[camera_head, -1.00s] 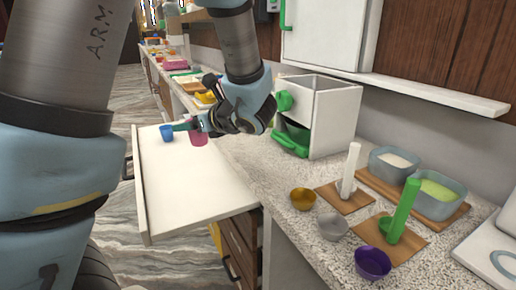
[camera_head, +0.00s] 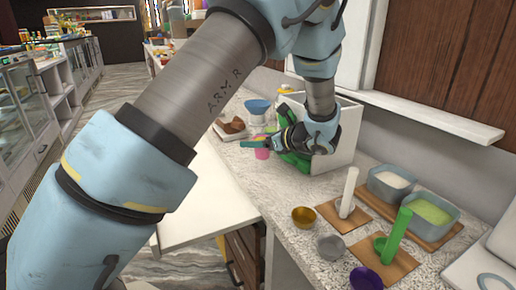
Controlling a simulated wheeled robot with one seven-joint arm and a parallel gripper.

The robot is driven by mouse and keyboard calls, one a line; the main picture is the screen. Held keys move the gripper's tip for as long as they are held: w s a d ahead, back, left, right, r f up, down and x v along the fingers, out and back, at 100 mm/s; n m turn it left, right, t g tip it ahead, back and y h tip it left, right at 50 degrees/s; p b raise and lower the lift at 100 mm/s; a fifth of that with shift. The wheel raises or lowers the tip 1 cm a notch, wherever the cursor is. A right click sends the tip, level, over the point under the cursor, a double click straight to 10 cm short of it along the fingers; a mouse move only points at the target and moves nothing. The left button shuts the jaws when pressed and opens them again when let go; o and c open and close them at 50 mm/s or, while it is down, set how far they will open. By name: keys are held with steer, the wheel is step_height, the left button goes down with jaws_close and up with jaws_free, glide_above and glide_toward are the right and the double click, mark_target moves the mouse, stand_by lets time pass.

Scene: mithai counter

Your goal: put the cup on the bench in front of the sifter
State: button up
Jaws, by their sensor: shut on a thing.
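My gripper (camera_head: 246,144) is shut on a small pink cup (camera_head: 262,153), whose upper part is partly covered by the teal fingers. The gripper and cup are over the speckled bench (camera_head: 242,172), left of the white box unit. I cannot tell whether the cup touches the bench. A blue bowl-shaped thing (camera_head: 258,106) stands behind the gripper on the bench, with something pale under it; it may be the sifter, but I cannot tell for sure.
A brown-filled tray (camera_head: 232,129) lies behind left. A gold bowl (camera_head: 303,217), grey bowl (camera_head: 330,248) and purple bowl (camera_head: 366,279) stand nearer.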

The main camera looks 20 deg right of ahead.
step_height(320, 180, down, 3)
steer(key=shift+d+f+p, duration=0.1)
steer(key=shift+d+p, duration=0.05)
steer(key=shift+p, duration=0.65)
steer(key=shift+d+f, duration=0.2)
steer(key=shift+f, duration=0.15)
steer(key=o, duration=1.2)
steer(key=shift+f, duration=0.1)
steer(key=shift+r, duration=0.2)
steer(key=b+v, duration=0.3)
steer(key=v, duration=0.9)
